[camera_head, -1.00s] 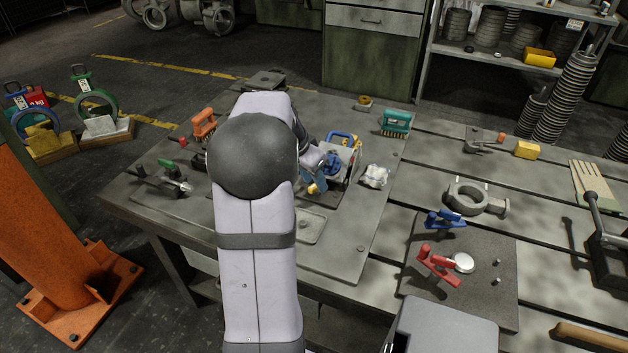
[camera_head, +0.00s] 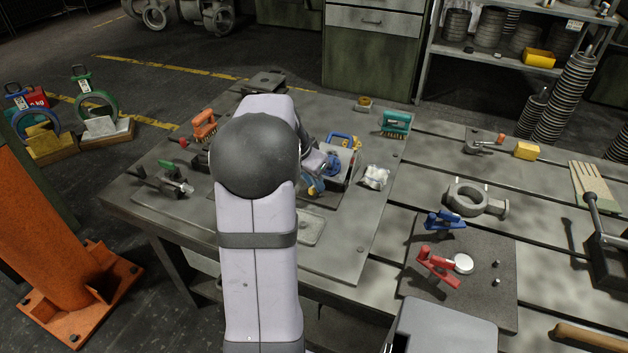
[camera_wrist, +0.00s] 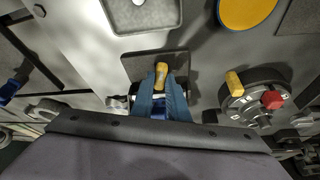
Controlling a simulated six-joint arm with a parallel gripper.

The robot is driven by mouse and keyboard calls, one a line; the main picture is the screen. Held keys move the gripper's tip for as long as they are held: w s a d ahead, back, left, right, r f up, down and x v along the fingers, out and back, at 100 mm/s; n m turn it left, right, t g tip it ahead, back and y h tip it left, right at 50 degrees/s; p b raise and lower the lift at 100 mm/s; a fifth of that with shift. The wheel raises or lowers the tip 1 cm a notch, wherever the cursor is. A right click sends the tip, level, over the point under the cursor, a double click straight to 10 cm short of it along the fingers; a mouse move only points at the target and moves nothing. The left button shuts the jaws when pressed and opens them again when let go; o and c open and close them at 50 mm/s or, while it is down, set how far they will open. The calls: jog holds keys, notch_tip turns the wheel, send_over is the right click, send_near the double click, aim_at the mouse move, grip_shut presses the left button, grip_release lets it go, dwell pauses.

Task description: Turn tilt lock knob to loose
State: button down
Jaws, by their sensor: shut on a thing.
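A yellow knob (camera_wrist: 161,72), apparently the tilt lock knob, stands between the two blue fingers of my gripper (camera_wrist: 161,84) in the wrist view. My gripper is shut on it. The fingers hide the knob's lower part, and I cannot read any loose or tight mark beside it. In the head view my gripper (camera_head: 314,187) is at the near left side of a small fixture with blue parts (camera_head: 342,165) on the bench plate. My arm hides part of that spot.
In the wrist view a round dial (camera_wrist: 250,101) with a yellow lever and red knob is to the right. A shallow tray (camera_wrist: 142,14) lies above. A white crumpled cloth (camera_head: 376,176) and a green brush (camera_head: 396,122) lie right of the fixture.

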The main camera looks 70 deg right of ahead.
jog(key=n+t+p, duration=0.1)
jog(key=n+p, duration=0.3)
jog(key=n, duration=0.1)
jog(key=shift+s+r+t, duration=0.2)
jog(key=shift+t, duration=0.2)
jog(key=n, duration=0.1)
jog(key=n+t+p, duration=0.1)
jog(key=n, duration=0.1)
jog(key=shift+s+f, duration=0.1)
jog(key=shift+f, duration=0.1)
jog(key=n+b, duration=0.1)
jog(key=n, duration=0.1)
jog(key=n+t+b, duration=0.1)
jog(key=n+b, duration=0.1)
jog(key=shift+s+d+f+t+y, duration=0.1)
jog(key=shift+d+f+t+y, duration=0.1)
jog(key=shift+t+y, duration=0.15)
jog(key=n+y+b, duration=0.1)
jog(key=n, duration=0.1)
jog(key=shift+r+n+t+b, duration=0.1)
jog(key=shift+n+t+b, duration=0.2)
jog(key=shift+n, duration=0.1)
jog(key=n, duration=0.1)
jog(key=n+y, duration=0.1)
jog(key=shift+s+d+r+n+t, duration=0.1)
jog(key=shift+n+t, duration=0.15)
jog(key=shift+n, duration=0.05)
jog(key=shift+n+y, duration=0.65)
jog(key=shift+n, duration=1.15)
